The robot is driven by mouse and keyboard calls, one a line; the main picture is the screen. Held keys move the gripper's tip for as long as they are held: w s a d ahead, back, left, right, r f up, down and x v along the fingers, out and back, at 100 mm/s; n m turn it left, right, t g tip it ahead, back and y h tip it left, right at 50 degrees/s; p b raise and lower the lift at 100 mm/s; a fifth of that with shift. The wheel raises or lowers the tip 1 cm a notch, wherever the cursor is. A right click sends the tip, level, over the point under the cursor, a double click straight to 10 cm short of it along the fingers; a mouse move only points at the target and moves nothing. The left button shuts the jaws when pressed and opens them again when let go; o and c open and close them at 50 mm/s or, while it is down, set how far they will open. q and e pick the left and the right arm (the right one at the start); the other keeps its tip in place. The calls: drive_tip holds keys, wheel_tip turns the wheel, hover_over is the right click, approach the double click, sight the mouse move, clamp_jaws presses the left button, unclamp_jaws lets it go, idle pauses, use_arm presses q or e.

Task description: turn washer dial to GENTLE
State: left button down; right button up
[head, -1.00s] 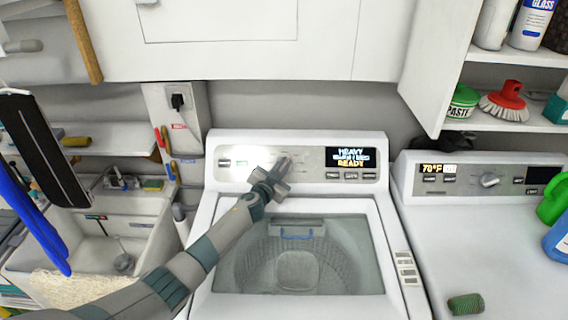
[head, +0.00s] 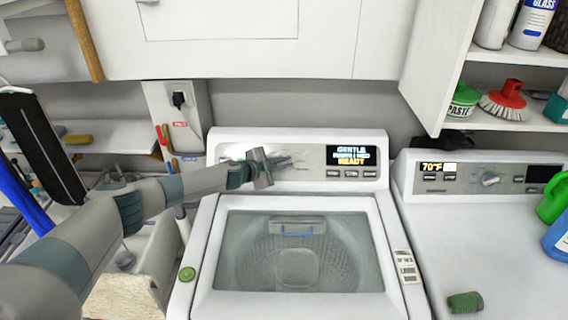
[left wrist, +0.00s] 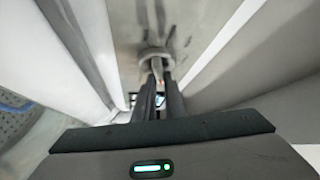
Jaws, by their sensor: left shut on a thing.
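The white washer (head: 203,250) stands in the middle of the head view, with its glass lid closed. Its back panel carries a lit display (head: 351,155) that reads GENTLE on the top line and READY on the bottom line. My left gripper (head: 281,161) reaches across the panel from the left and is shut on the dial. The gripper hides most of the dial in the head view. In the left wrist view, the round grey dial (left wrist: 155,55) sits at the fingertips (left wrist: 157,78). My right gripper is not in view.
A dryer (head: 480,235) with its own knob (head: 490,179) stands at the right, a green cylinder (head: 465,302) on its top. A small green disc (head: 187,274) lies at the washer's left front. White cabinets (head: 225,40) hang above. A sink area is at the left.

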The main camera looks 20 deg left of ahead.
use_arm(q)
drive_tip(key=shift+r+m+g, duration=0.1)
drive_tip(key=shift+m+g, duration=0.2)
drive_tip(key=shift+m, duration=0.3)
drive_tip(key=c, duration=1.8)
unclamp_jaws()
drive_tip(key=shift+s, duration=0.1)
drive_tip(key=shift+v, duration=0.8)
drive_tip(key=b+v, duration=0.3)
drive_tip(key=v, duration=1.2)
drive_tip(key=shift+a+r, duration=0.25)
drive_tip(key=shift+a, duration=0.05)
